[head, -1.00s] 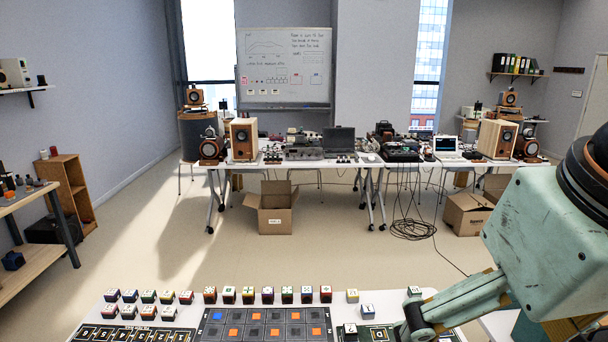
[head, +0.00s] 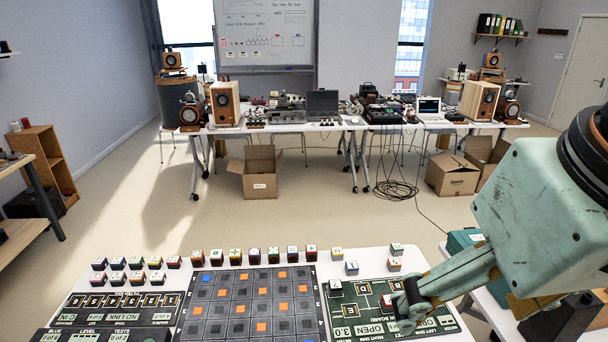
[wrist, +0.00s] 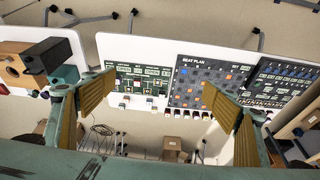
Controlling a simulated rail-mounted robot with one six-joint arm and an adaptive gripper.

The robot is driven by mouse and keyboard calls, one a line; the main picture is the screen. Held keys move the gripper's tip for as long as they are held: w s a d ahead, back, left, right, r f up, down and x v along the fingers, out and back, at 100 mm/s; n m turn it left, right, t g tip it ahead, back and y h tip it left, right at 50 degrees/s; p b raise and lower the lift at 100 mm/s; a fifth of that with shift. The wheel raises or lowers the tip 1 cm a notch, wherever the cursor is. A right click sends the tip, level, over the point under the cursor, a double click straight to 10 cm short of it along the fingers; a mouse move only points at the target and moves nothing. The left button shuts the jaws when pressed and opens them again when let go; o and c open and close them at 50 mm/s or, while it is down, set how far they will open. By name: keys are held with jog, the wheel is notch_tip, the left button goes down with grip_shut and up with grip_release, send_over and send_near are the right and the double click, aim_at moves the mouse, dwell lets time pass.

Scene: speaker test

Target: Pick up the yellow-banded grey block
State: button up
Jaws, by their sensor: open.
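A small block with a yellowish band and pale top (head: 337,254), apparently the yellow-banded grey block, stands on the white table just behind the green board (head: 375,290) in the head view. My gripper (head: 408,302) is over the right part of that board, to the right of and nearer than the block. In the wrist view my gripper (wrist: 160,100) has its two fingers wide apart with nothing between them. Several small blocks show beyond and between the fingers there, too small for me to tell the yellow band.
A blue-banded block (head: 351,268) stands close by, with an orange-banded block (head: 393,264) and a grey one (head: 396,249) to the right. Several blocks line the back of the dark grid board (head: 250,305). Bare white table lies between the green board's blocks.

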jog(key=c, duration=1.3)
jog(key=shift+w, duration=0.15)
jog(key=w+r+n+g+b, duration=0.15)
jog(key=w+n, duration=0.35)
jog(key=w, duration=1.4)
jog(key=w+f+n+b, duration=0.1)
jog(key=w+f+n, duration=0.15)
jog(key=w, duration=0.75)
jog(key=w+f+n, duration=0.2)
jog(key=w+f, duration=0.1)
jog(key=w, duration=0.7)
jog(key=w+f+n, duration=0.3)
jog(key=w+f, duration=0.6)
jog(key=f, duration=0.2)
jog(key=w+a+f+n+g+b, duration=0.1)
jog(key=w+f+n, duration=0.2)
jog(key=w+f, duration=0.7)
jog(key=w+a+f+n+g+b, duration=0.1)
jog(key=w+f+n, duration=0.2)
jog(key=w+f, duration=0.6)
jog(key=shift+w+f+g, duration=0.15)
jog(key=shift+w+f, duration=0.05)
jog(key=shift+f, duration=1)
jog(key=shift+w+f+g, duration=0.1)
jog(key=shift+w+f, duration=0.1)
jog(key=shift+f, duration=1)
